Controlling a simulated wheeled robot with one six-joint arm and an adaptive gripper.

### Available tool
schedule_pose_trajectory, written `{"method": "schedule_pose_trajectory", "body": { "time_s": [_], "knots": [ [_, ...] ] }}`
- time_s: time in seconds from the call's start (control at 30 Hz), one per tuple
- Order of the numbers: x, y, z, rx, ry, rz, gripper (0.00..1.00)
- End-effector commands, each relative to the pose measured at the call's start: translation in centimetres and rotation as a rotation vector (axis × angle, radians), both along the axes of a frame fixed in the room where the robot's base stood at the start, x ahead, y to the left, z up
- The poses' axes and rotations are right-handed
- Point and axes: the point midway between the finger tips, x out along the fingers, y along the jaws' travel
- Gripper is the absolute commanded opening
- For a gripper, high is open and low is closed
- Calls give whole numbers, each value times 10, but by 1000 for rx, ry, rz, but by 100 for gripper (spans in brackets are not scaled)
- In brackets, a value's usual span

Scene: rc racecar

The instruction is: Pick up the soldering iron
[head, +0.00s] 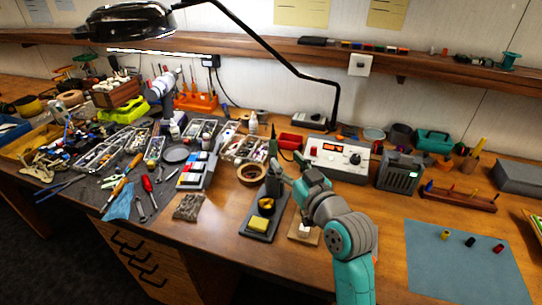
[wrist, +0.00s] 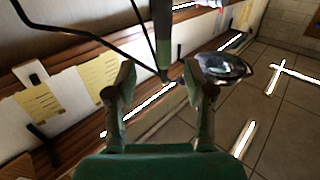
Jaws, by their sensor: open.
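The soldering iron (head: 273,148) looks like a slim dark, green-ended handle, standing steeply tilted above its stand (head: 256,236) with a yellow sponge. Its lower part is partly hidden by my gripper in the head view. My gripper (head: 287,163) is open and close beside the handle. In the wrist view a dark rod with a green end, seemingly the iron (wrist: 162,45), reaches down from the top between the two fingers of my gripper (wrist: 167,80). Gaps show on both sides of it; I see no contact.
A soldering station (head: 338,158) with a red display stands behind my gripper. A tape roll (head: 250,173) lies left of the stand. A black lamp (head: 130,22) and its arm hang over the bench. A blue-grey mat (head: 462,272) with small spools lies at right.

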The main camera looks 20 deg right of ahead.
Motion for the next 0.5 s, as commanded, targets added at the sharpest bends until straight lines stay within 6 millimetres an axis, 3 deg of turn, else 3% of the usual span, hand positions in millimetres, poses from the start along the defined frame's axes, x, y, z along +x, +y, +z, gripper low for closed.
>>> {"method": "schedule_pose_trajectory", "body": {
  "time_s": [0.37, 0.5],
  "knots": [
    [32, 7, 0, -1, -1, 1, 53],
    [52, 14, -1, -1, -1, 1, 53]
  ]
}}
